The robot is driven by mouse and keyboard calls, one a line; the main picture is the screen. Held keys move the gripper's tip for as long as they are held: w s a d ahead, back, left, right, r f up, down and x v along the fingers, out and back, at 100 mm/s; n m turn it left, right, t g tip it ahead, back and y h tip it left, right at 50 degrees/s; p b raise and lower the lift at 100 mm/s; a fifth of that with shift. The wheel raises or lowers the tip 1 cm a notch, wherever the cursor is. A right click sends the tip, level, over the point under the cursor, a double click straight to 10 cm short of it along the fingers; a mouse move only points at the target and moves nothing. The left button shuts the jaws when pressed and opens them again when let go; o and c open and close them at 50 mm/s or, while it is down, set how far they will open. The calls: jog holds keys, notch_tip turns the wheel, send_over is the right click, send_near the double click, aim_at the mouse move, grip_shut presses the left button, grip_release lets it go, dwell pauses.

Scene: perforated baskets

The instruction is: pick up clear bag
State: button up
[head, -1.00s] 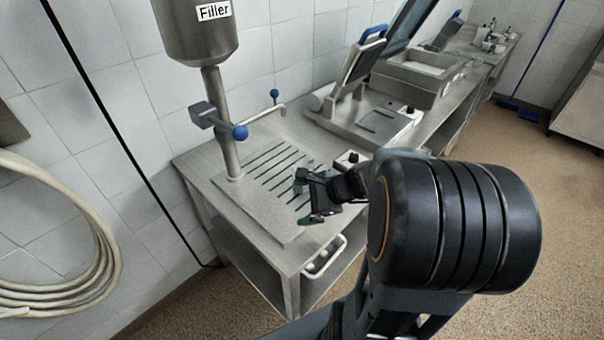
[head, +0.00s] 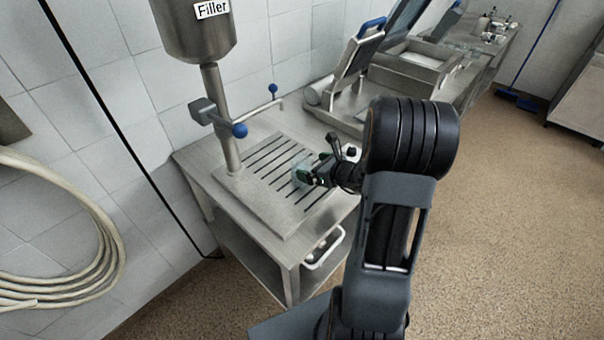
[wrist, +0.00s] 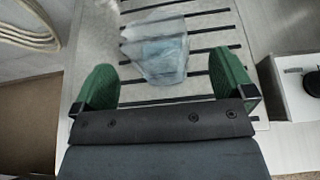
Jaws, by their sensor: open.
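The clear bag (wrist: 158,55) is a crumpled, see-through bluish bag lying on the slotted metal plate (wrist: 208,20) in the wrist view. It sits between and just beyond the two green fingertips of my gripper (wrist: 164,80), which are wide apart with nothing between them touching the bag. In the head view my gripper (head: 308,178) is low over the slotted plate, and the bag (head: 299,171) shows only as a small pale patch beside the fingers, partly hidden.
The filler machine's column (head: 222,120) with blue knobs stands behind the plate. A basket with a white rim (head: 324,250) is at the table's front side. A sealing machine (head: 355,75) stands farther along the bench. A white box (wrist: 293,95) is right of my gripper.

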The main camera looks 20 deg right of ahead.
aim_at(304, 164)
jog(key=shift+p+x, duration=0.65)
jog(key=shift+x, duration=2)
jog(key=shift+s+a, duration=0.1)
jog(key=shift+a, duration=0.05)
jog(key=shift+c, duration=0.5)
jog(key=c, duration=0.9)
jog(key=shift+r, duration=0.1)
